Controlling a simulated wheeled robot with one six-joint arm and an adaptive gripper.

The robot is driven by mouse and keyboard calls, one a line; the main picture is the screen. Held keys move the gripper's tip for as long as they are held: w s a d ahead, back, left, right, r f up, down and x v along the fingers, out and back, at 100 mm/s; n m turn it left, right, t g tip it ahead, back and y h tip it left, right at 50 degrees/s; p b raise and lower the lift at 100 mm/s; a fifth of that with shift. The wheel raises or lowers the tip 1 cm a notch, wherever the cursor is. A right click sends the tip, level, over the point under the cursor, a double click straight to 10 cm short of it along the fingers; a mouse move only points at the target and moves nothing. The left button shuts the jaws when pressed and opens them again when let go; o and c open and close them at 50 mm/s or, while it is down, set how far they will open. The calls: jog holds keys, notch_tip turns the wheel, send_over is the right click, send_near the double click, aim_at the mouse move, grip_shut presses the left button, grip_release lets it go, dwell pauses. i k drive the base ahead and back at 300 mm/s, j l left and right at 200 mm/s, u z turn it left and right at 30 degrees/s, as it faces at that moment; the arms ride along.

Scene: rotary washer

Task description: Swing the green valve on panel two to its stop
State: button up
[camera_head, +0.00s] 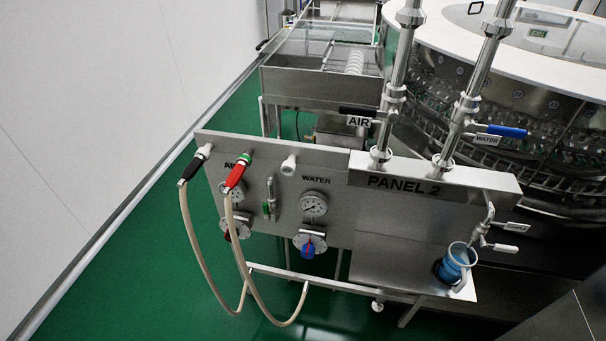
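Panel two (385,240) is a grey metal panel marked "PANEL 2", standing in the middle of the head view. The green valve (266,210) is a small green handle on its left half, beside a short upright metal fitting and between the two gauge columns. The handle looks roughly upright; its exact angle is too small to tell. My gripper is not in this view.
Hoses with a black connector (190,169) and a red connector (236,176) loop down in front of the panel's left side. A water gauge (313,204) and blue knob (308,249) sit right of the valve. Green floor (150,270) is clear at left.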

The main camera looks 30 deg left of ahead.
aim_at(266, 208)
jog(key=k+j+u, duration=0.1)
jog(key=j+u, duration=0.2)
jog(key=j, duration=0.4)
jog(key=j+u, duration=0.3)
jog(key=j, duration=0.4)
